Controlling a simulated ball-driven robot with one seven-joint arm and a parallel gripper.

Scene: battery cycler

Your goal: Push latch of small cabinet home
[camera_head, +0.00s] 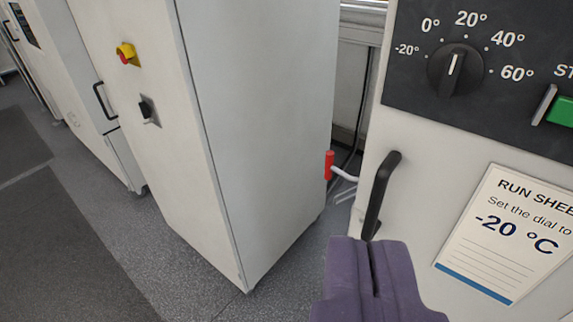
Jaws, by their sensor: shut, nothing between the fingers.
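My gripper (370,252) shows at the bottom, right of centre, with two purple fingers shut together and nothing between them. A near white cabinet (410,265) fills the right side. It carries a black bar handle (380,192), tilted slightly, just above my fingertips in the picture. Whether they touch it I cannot tell. A red-gripped lever (330,165) with a pale rod shows in the gap between this cabinet and the tall one to its left. I cannot tell for certain which of these parts is the latch.
The near cabinet has a dial (455,69), a green switch (562,110) and a run sheet (508,235). Grey floor (185,265) is clear at lower left.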

